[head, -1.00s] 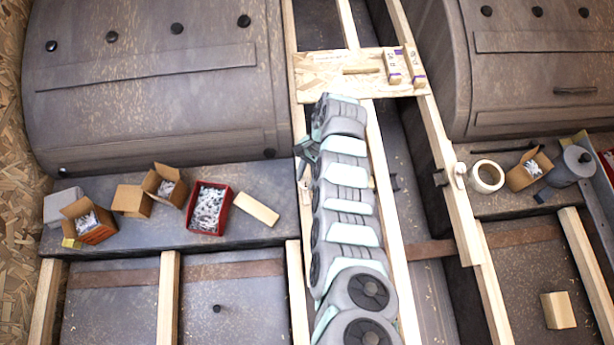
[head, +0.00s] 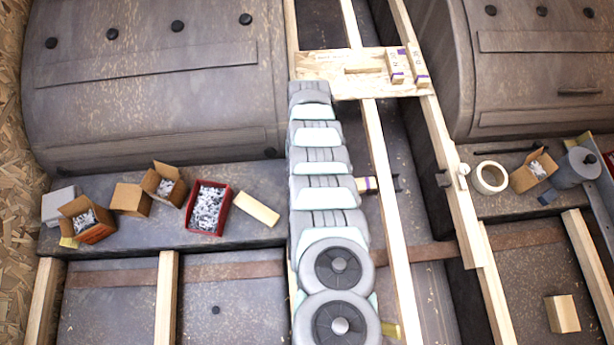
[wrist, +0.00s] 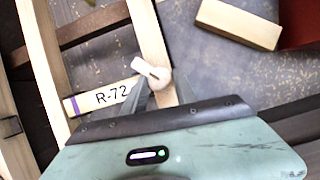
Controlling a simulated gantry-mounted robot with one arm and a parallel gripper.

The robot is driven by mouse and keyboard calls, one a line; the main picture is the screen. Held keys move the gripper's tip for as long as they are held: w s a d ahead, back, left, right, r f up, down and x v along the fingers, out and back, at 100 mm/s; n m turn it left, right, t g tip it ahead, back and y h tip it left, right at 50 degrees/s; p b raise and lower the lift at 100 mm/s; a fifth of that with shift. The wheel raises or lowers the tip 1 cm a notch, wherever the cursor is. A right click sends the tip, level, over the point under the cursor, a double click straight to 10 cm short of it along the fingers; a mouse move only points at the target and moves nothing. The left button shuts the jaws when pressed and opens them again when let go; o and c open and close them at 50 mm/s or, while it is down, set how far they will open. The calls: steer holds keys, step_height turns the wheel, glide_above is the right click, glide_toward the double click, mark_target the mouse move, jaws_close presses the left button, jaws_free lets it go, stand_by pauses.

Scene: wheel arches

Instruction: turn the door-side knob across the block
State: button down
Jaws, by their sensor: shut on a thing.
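In the wrist view, my gripper (wrist: 161,82) is shut on a small white knob (wrist: 150,69) on a wooden beam (wrist: 146,32). The knob's pale bar slants from upper left to lower right beside the end of a wooden block. That block (wrist: 104,97), marked R-72 with a purple band, spans from this beam to the one at the left. I cannot tell whether the bar overlaps the block. In the head view, my arm hides my gripper and this knob; one end of the block (head: 368,184) shows right of the arm.
Another white knob (head: 463,170) sits on the right beam. Two more marked blocks (head: 397,66) lie on a board at the top. Left of my arm are a loose wooden block (head: 256,208), a red box of fasteners (head: 229,210) and several cardboard boxes. A tape roll (head: 490,178) lies right.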

steer(key=n, duration=0.2)
steer(key=n+h+p, duration=0.1)
steer(key=n, duration=0.1)
steer(key=n+h, duration=0.1)
steer(key=shift+a+r+n+t+p, duration=0.1)
steer(key=shift+a+n+t+p, duration=0.15)
steer(key=shift+n+t+p, duration=0.15)
steer(key=shift+s+a+n+t+h+p, duration=0.15)
steer(key=shift+n+h+p, duration=0.3)
steer(key=shift+n, duration=0.6)
steer(key=shift+d+n+t+h+p, duration=0.1)
steer(key=shift+n+t+h+p, duration=0.15)
steer(key=shift+n+p, duration=0.6)
steer(key=shift+f+n, duration=0.2)
steer(key=shift+n, duration=0.1)
steer(key=c, duration=1)
jaws_free()
steer(key=shift+r, duration=0.1)
steer(key=p+v, duration=0.2)
steer(key=v, duration=0.8)
steer(key=shift+a+r+p, duration=0.2)
steer(key=shift+r+p, duration=0.15)
steer(key=shift+p, duration=0.05)
